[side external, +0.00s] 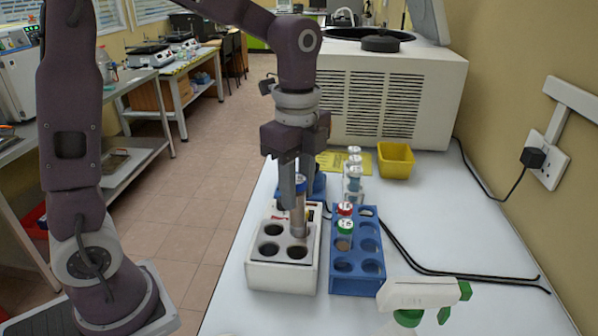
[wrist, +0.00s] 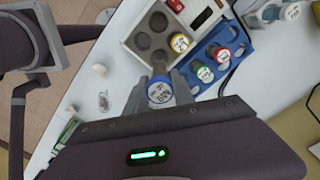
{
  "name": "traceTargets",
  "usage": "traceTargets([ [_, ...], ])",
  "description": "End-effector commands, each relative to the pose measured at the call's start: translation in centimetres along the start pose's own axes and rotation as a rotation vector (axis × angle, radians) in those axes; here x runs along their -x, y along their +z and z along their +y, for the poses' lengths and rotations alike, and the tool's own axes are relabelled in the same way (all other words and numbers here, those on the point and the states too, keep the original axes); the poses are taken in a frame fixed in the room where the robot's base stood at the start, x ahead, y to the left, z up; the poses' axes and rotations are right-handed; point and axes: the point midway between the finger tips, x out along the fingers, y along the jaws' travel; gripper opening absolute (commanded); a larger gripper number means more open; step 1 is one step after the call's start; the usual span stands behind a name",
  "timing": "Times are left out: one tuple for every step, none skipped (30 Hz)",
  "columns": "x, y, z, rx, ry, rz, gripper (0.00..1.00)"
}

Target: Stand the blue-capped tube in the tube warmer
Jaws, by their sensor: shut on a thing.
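My gripper (side external: 296,190) is shut on a blue-capped tube (side external: 298,215) and holds it upright over the white tube warmer (side external: 258,274). In the wrist view the tube's blue cap (wrist: 160,91) is between the two fingers. Its lower end is close to the warmer's top, near the holes on the right; I cannot tell whether it has entered one.
A blue rack (side external: 355,288) right of the warmer holds a red-capped tube (side external: 345,209) and a green-capped tube (side external: 344,228). White-capped tubes (side external: 354,160) and a yellow bin (side external: 396,160) stand behind. A spray bottle (side external: 420,292) is in front. Black cables (side external: 440,271) cross the right side.

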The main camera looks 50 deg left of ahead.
Motion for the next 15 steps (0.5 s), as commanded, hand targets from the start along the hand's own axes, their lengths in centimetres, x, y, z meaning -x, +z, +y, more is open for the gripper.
traceTargets([
  [-0.6, 0.0, 0.1, 0.0, 0.003, -0.001, 0.0],
  [-0.9, 0.0, 0.1, 0.0, 0.003, -0.001, 0.0],
  [-1.5, 0.0, 0.1, 0.0, 0.004, -0.001, 0.0],
  [-1.9, 0.0, 0.1, 0.0, 0.005, -0.001, 0.0],
  [-2.3, 0.0, 0.1, 0.0, 0.004, -0.001, 0.0],
  [-2.8, 0.0, 0.1, 0.0, 0.004, -0.001, 0.0],
  [-3.2, 0.0, 0.1, 0.0, 0.004, -0.001, 0.0],
  [-3.6, 0.0, 0.1, 0.0, 0.004, -0.001, 0.0],
  [-4.1, 0.0, 0.1, 0.0, 0.005, -0.001, 0.0],
  [-4.5, 0.0, 0.1, 0.0, 0.004, -0.001, 0.0],
  [-4.9, 0.0, 0.1, 0.0, 0.004, -0.001, 0.0],
  [-5.4, 0.0, 0.1, 0.0, 0.004, -0.001, 0.0],
  [-5.8, 0.0, 0.1, 0.001, 0.005, -0.001, 0.0],
  [-6.2, 0.0, 0.1, 0.001, 0.004, -0.001, 0.0],
  [-6.7, 0.0, 0.1, 0.001, 0.004, -0.001, 0.0],
])
